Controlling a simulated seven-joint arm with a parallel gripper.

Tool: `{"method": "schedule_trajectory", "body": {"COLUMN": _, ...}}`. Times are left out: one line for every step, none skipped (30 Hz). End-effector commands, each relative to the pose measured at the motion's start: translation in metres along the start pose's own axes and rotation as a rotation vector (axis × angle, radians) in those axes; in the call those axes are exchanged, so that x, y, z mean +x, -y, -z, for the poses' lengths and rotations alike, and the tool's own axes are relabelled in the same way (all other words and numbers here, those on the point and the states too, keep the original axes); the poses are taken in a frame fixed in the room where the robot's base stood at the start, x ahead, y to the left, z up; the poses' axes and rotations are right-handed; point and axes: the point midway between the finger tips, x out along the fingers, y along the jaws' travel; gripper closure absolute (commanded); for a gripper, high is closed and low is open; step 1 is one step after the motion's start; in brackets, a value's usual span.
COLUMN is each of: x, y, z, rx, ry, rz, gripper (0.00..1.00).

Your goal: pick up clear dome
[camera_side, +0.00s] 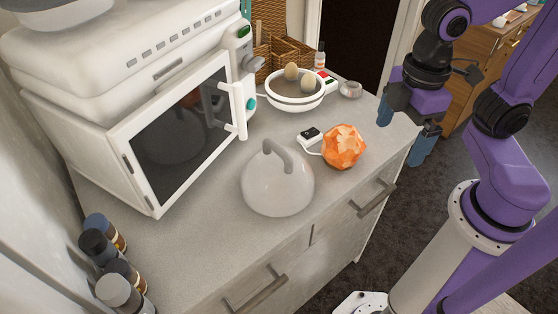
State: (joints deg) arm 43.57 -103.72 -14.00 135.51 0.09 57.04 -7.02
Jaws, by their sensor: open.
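A pale, see-through dome (277,188) with a curved grey handle (280,155) on top stands on the counter in front of the microwave. Whether anything lies beneath it I cannot tell. My gripper (403,135) is at the upper right, by the counter's right edge, with its blue fingers apart and pointing down. It is empty and clear of the dome, to the right of it.
An orange patterned lamp (344,147) stands right of the dome, with a small white device (312,136) beside it. A white bowl with eggs (295,98) is behind. The microwave (140,90) stands left; several jars (105,250) are at front left. Front counter (205,255) is clear.

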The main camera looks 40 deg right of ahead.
Motion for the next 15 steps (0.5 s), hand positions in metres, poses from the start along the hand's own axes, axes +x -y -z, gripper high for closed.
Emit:
{"method": "schedule_trajectory", "body": {"x": -0.007, "y": -0.007, "z": 0.017, "rx": -0.023, "ry": -0.001, "rz": -0.001, "gripper": 0.00}}
{"method": "schedule_trajectory", "body": {"x": -0.012, "y": -0.012, "z": 0.026, "rx": -0.039, "ry": 0.000, "rz": -0.001, "gripper": 0.00}}
{"method": "schedule_trajectory", "body": {"x": -0.018, "y": -0.017, "z": 0.038, "rx": -0.061, "ry": 0.002, "rz": -0.001, "gripper": 0.00}}
{"method": "schedule_trajectory", "body": {"x": -0.022, "y": -0.021, "z": 0.047, "rx": -0.078, "ry": 0.003, "rz": -0.001, "gripper": 0.00}}
{"method": "schedule_trajectory", "body": {"x": -0.026, "y": -0.025, "z": 0.056, "rx": -0.095, "ry": 0.003, "rz": -0.001, "gripper": 0.00}}
{"method": "schedule_trajectory", "body": {"x": -0.032, "y": -0.031, "z": 0.067, "rx": -0.117, "ry": 0.006, "rz": -0.001, "gripper": 0.00}}
{"method": "schedule_trajectory", "body": {"x": -0.036, "y": -0.035, "z": 0.076, "rx": -0.133, "ry": 0.006, "rz": -0.001, "gripper": 0.00}}
{"method": "schedule_trajectory", "body": {"x": -0.040, "y": -0.039, "z": 0.084, "rx": -0.150, "ry": 0.008, "rz": -0.001, "gripper": 0.00}}
{"method": "schedule_trajectory", "body": {"x": -0.046, "y": -0.044, "z": 0.095, "rx": -0.172, "ry": 0.009, "rz": -0.001, "gripper": 0.00}}
{"method": "schedule_trajectory", "body": {"x": -0.050, "y": -0.048, "z": 0.103, "rx": -0.188, "ry": 0.010, "rz": 0.000, "gripper": 0.00}}
{"method": "schedule_trajectory", "body": {"x": -0.054, "y": -0.052, "z": 0.111, "rx": -0.204, "ry": 0.011, "rz": 0.000, "gripper": 0.00}}
{"method": "schedule_trajectory", "body": {"x": -0.059, "y": -0.057, "z": 0.121, "rx": -0.226, "ry": 0.013, "rz": 0.001, "gripper": 0.00}}
{"method": "schedule_trajectory", "body": {"x": -0.064, "y": -0.060, "z": 0.129, "rx": -0.241, "ry": 0.014, "rz": 0.001, "gripper": 0.00}}
{"method": "schedule_trajectory", "body": {"x": -0.068, "y": -0.064, "z": 0.136, "rx": -0.257, "ry": 0.015, "rz": 0.001, "gripper": 0.00}}
{"method": "schedule_trajectory", "body": {"x": -0.073, "y": -0.069, "z": 0.145, "rx": -0.278, "ry": 0.017, "rz": 0.002, "gripper": 0.00}}
